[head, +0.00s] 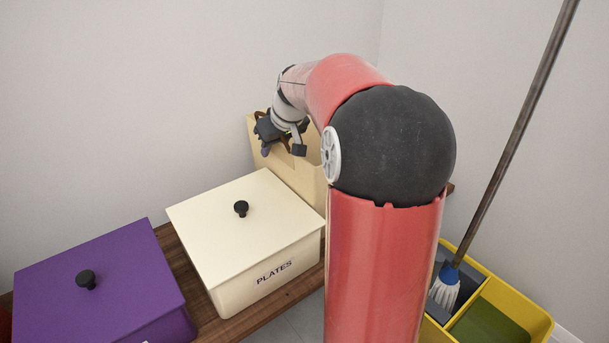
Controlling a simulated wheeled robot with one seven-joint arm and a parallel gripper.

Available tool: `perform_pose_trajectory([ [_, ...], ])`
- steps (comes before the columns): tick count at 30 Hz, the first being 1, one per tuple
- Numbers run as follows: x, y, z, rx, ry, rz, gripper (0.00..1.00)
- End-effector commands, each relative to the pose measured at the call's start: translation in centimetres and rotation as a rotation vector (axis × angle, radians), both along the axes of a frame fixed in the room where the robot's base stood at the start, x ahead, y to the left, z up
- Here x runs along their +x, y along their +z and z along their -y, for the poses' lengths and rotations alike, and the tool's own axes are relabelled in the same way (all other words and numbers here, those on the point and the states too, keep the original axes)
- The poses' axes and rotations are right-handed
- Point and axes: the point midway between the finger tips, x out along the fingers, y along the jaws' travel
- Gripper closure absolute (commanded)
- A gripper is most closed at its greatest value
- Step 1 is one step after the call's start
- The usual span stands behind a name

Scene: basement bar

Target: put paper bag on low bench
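A tan paper bag (308,176) stands behind the cream box, against the back wall near the corner. My arm hides part of its right side. It appears to stand at the far end of the brown wooden low bench (290,294). My gripper (282,146) is at the bag's top opening, beside what looks like a brown handle. Dark finger parts show on both sides, but I cannot tell whether they are closed on the handle.
A cream box (250,225) labelled PLATES and a purple box (100,285), both lidded with black knobs, occupy the bench. A yellow mop bucket (530,318) with a leaning mop (515,140) stands at right. A narrow bench strip shows between the boxes.

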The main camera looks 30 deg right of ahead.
Motion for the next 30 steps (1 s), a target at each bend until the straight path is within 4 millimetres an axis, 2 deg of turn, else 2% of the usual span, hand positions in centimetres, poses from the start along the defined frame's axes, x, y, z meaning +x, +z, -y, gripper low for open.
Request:
perform_pose_trajectory([
  [1, 0.0, 0.0, 0.0, 0.0, 0.0, 0.0, 0.75],
  [7, 0.0, 0.0, 0.0, 0.0, 0.0, 0.0, 1.0],
  [23, 0.0, 0.0, -0.1, 0.005, 0.001, -0.003, 1.0],
  [26, 0.0, 0.4, -0.2, 0.005, 0.001, -0.003, 1.0],
  [30, 0.0, 1.9, -0.1, 0.004, 0.0, -0.001, 1.0],
])
